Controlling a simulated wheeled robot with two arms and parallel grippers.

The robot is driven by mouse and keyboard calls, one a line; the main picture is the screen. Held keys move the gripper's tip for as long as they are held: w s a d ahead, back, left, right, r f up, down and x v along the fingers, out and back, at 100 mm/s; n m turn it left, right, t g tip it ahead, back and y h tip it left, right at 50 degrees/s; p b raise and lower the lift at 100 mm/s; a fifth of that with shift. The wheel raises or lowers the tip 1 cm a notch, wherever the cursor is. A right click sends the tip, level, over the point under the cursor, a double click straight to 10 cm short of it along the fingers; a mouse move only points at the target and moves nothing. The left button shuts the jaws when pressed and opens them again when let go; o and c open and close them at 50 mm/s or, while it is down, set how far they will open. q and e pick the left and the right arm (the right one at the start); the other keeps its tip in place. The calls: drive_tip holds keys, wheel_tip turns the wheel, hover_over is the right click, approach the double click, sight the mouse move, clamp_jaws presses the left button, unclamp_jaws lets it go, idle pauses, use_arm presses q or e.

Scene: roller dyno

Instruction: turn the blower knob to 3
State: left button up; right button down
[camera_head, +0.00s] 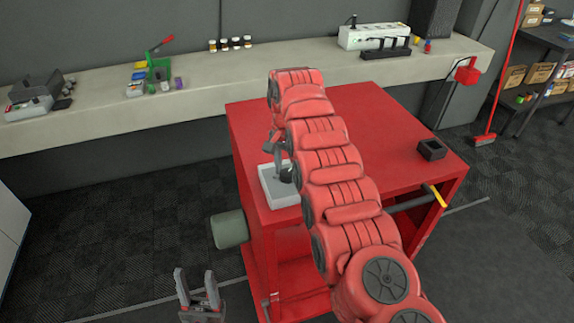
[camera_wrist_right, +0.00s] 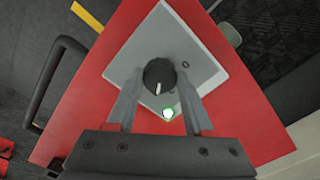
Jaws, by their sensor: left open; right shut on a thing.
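The black blower knob (camera_wrist_right: 159,77) stands on a light grey panel (camera_wrist_right: 200,48), with a white pointer line on its face. A lit white-green lamp (camera_wrist_right: 168,113) sits beside it. In the head view the panel (camera_head: 268,190) is on the red cart's top, and the knob (camera_head: 286,174) is partly hidden by my right arm. My right gripper (camera_wrist_right: 158,85) points down at the panel with its fingers on both sides of the knob, shut on it. My left gripper (camera_head: 197,291) is open and empty, low in front of the cart.
The red cart (camera_head: 390,130) carries a small black box (camera_head: 431,149) at its right. A green-grey cylinder (camera_head: 229,229) sticks out at the cart's left side. A long bench (camera_head: 200,90) behind holds tools, jars and a power strip.

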sight(287, 172)
drive_tip(key=shift+w+r+m, duration=0.15)
drive_tip(key=shift+m, duration=0.45)
drive_tip(key=c, duration=0.6)
unclamp_jaws()
drive_tip(key=o, duration=0.3)
wheel_tip(287, 172, up, 17)
drive_tip(key=p, duration=1.7)
drive_tip(key=shift+r, duration=0.15)
